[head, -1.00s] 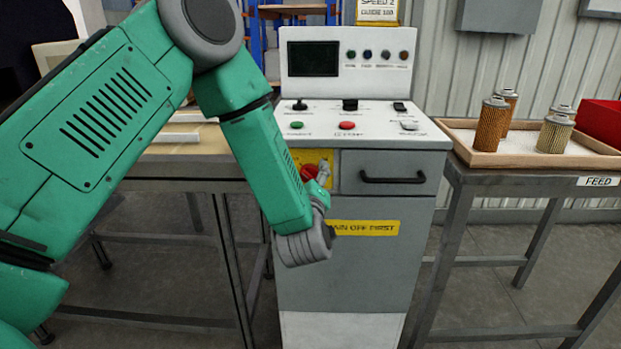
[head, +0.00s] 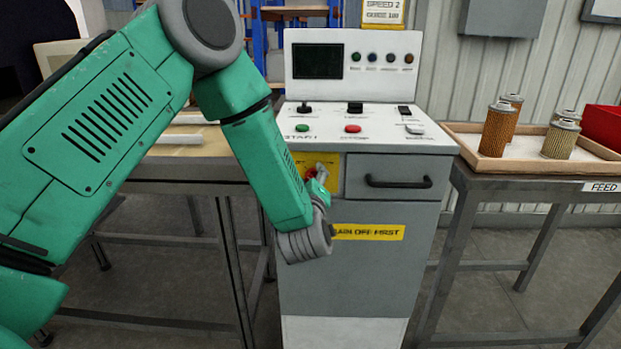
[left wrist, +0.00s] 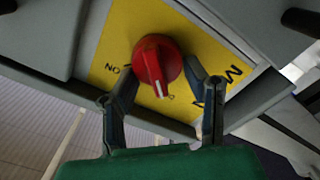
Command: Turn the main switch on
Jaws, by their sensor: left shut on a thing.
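The main switch is a red rotary knob (left wrist: 157,60) with a white pointer line, on a yellow plate (left wrist: 105,75). In the left wrist view the pointer aims down the picture, towards partly hidden lettering; other letters show left and right of the knob. My left gripper (left wrist: 160,72) has one dark finger on each side of the knob and is shut on it. In the head view the knob (head: 310,172) shows only as a little red beside my left gripper (head: 320,177), on the cabinet's upper left front. My right gripper is out of view.
The grey cabinet (head: 375,265) has a drawer with a black handle (head: 398,182) right of the switch. Its top carries a green button (head: 302,128), a red button (head: 353,129) and a dark screen (head: 317,61). A tray (head: 490,164) with filter cartridges stands at right.

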